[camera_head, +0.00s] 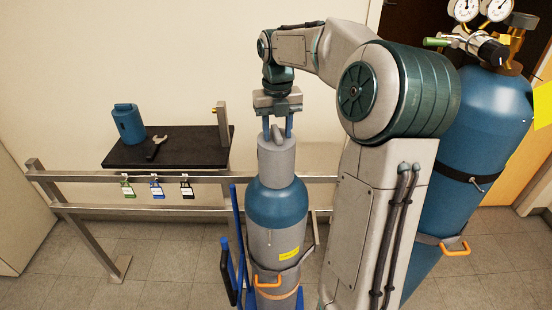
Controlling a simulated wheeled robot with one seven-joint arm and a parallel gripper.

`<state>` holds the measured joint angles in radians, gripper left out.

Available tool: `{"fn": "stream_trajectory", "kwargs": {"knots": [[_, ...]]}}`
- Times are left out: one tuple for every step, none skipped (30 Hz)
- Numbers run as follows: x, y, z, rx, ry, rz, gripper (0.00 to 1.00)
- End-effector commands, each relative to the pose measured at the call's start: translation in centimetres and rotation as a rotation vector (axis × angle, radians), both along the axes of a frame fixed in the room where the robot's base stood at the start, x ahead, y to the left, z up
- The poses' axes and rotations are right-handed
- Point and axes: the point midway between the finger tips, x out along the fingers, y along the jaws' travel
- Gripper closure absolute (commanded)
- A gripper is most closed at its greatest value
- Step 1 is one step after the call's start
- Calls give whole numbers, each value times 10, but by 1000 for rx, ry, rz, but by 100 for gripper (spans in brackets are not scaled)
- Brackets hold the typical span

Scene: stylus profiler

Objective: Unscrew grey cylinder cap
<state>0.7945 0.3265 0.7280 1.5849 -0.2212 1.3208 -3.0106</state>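The grey cap (276,162) sits upright on top of a gas cylinder (275,206) with a blue shoulder and grey body, in the middle of the head view. My gripper (278,128) points straight down over the cap from above. The fingertips are at about the knob's height. I cannot tell whether they touch it.
The cylinder stands on a blue hand truck (239,245), strapped in. A black shelf (185,152) on a metal rail frame holds a blue cap (128,123) and a wrench (156,147). A larger blue cylinder (490,115) with gauges stands right, behind my arm.

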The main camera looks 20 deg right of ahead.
Motion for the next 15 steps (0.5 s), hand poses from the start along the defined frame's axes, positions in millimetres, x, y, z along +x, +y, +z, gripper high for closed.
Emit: {"fn": "stream_trajectory", "kwargs": {"knots": [[0,0,0,0,0,0,59],[0,0,0,0,0,0,59],[0,0,0,0,-1,1,59],[0,1,1,0,-2,1,59],[0,1,1,0,-2,1,59],[1,1,1,0,-3,1,59],[0,1,0,0,-1,1,61],[0,1,0,0,-1,1,62],[0,1,1,0,-2,1,62],[0,1,1,0,-2,1,62],[0,1,1,0,-2,1,62],[0,1,1,0,-3,1,62],[1,1,1,0,-3,1,62],[1,1,2,-1,-4,1,62],[1,1,2,-1,-4,1,62]]}}
